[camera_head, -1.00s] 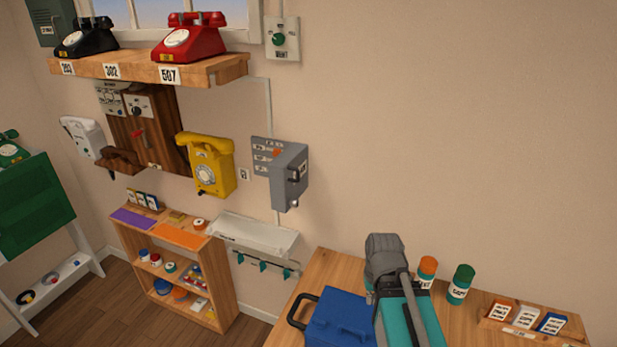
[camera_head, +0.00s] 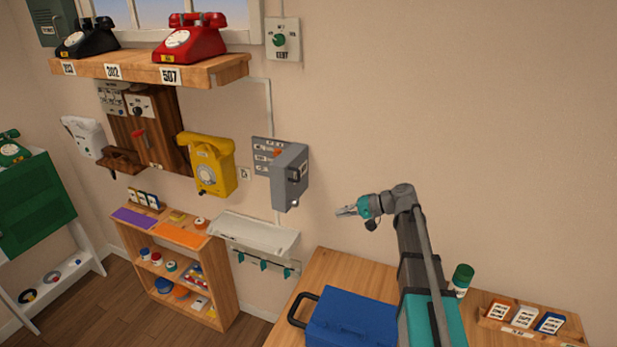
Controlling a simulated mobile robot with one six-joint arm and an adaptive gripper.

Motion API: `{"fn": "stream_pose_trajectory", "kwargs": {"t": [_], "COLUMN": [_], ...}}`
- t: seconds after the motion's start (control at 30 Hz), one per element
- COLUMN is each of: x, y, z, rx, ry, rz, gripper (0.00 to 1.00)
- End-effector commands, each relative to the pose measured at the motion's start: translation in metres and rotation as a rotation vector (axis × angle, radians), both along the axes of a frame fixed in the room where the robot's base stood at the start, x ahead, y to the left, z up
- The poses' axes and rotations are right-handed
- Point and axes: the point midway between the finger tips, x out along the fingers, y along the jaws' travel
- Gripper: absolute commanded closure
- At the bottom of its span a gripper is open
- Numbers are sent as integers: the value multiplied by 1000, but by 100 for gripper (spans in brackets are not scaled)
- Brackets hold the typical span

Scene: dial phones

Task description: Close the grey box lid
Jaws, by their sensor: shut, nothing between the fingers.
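The grey box (camera_head: 264,157) is on the wall right of the yellow phone. Its labelled inside shows, with a small orange part in it. Its grey lid (camera_head: 291,178) stands open, sticking out from the box's right side, with a latch-like part on its face. My gripper (camera_head: 343,212) is shut and empty. It points left, to the right of the lid and a little below its middle, with a visible gap between them in the picture. How far each is from the camera is hard to tell.
A yellow phone (camera_head: 207,165) hangs left of the box, and a white tray (camera_head: 253,235) is below it. A blue case (camera_head: 350,322) and a green-capped jar (camera_head: 461,280) stand on the wooden table (camera_head: 330,267). The wall right of the box is bare.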

Motion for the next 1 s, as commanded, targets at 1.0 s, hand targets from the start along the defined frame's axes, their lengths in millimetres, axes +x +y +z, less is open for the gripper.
{"fn": "stream_pose_trajectory", "kwargs": {"t": [1.0], "x": [66], "y": [-28], "z": [69], "rx": [362], "ry": [-66], "rz": [-56], "gripper": [100]}}
